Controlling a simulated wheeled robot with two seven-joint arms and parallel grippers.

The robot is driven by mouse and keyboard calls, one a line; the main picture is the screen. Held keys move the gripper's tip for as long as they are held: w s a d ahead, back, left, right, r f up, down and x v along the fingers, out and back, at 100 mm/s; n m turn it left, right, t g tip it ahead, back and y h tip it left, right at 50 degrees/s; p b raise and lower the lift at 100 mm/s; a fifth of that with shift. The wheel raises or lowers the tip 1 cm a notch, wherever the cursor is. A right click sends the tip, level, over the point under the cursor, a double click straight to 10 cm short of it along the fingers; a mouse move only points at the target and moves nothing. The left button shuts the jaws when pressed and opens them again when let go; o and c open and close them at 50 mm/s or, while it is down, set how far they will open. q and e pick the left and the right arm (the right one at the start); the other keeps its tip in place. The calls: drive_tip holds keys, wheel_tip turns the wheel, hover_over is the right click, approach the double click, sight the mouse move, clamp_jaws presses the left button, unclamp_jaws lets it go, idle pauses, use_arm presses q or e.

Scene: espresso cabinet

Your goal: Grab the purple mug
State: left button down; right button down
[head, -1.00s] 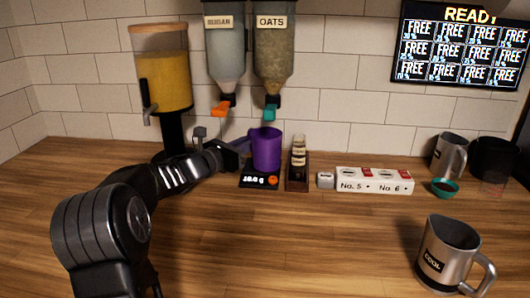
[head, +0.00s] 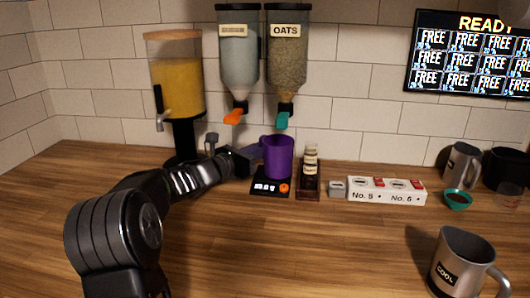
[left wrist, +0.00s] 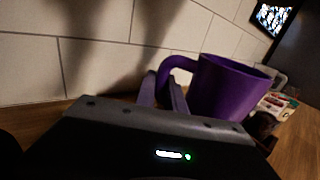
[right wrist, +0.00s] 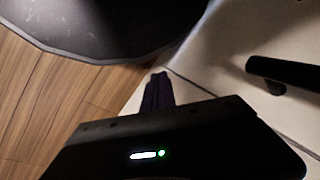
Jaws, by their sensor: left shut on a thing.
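The purple mug (head: 279,158) stands upright on or just over a black scale (head: 270,187) near the back wall, its handle towards the left. My left gripper (head: 251,157) reaches in from the left at the handle side. In the left wrist view, the purple mug (left wrist: 229,88) is just beyond the fingers, and my left gripper (left wrist: 170,92) is shut on its handle. My right gripper is outside the head view. In the right wrist view, my right gripper (right wrist: 158,92) has its fingers together with nothing seen between them.
Grain dispensers (head: 286,60) hang above the scale, and a yellow-filled dispenser (head: 180,90) stands to its left. A small wooden rack (head: 309,175) is close at the mug's right, then a white block (head: 385,190). A steel mug (head: 461,262) stands front right. The middle counter is clear.

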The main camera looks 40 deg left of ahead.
sight(260, 137)
use_arm(q)
drive_tip(key=shift+r, duration=0.75)
wheel_tip(260, 137, up, 2)
drive_tip(key=shift+r, duration=0.1)
drive_tip(key=s+a+b, duration=0.1)
drive_tip(key=s, duration=1.7)
drive_tip(key=shift+a+f, duration=0.2)
